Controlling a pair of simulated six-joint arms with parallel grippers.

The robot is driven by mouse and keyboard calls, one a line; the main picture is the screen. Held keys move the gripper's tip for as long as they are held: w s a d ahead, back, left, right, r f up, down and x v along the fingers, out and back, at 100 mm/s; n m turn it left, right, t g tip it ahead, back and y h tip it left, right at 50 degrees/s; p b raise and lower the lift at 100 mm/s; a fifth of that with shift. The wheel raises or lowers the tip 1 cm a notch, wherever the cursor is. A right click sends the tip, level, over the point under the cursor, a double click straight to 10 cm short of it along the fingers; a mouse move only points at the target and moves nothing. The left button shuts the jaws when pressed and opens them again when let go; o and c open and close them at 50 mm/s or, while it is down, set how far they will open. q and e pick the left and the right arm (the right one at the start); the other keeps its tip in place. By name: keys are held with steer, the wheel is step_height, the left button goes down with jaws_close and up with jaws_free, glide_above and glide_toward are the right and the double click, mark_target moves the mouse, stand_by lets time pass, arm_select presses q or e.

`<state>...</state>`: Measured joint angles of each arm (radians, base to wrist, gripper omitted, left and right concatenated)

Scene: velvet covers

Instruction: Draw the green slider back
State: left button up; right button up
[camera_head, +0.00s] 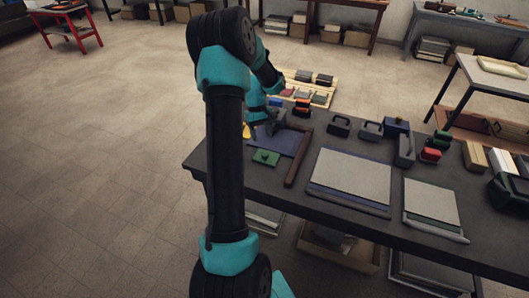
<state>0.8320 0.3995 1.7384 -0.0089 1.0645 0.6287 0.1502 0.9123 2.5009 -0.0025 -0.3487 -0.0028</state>
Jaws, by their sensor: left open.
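The green slider (266,157) looks like a small flat green block with a small raised part on top. It lies at the left end of the dark table, at the near left edge of a dark blue sheet (290,142). My left arm reaches up and over from the bottom of the view. My left gripper (272,125) is open, above or at the far left part of the blue sheet, beyond the green slider and apart from it. The arm partly hides the gripper and the table's left end. My right gripper is out of view.
A brown bar (299,158) lies along the sheet's right side. Grey boards (352,175) and (430,202) lie further right. Several handled dark blocks (370,130), a red-topped block (430,155) and wooden blocks (475,157) stand along the back and right. Bare floor lies left of the table.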

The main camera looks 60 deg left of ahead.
mark_target(265, 154)
arm_select(q)
steer(key=x, duration=0.8)
steer(key=shift+c, duration=0.5)
jaws_close()
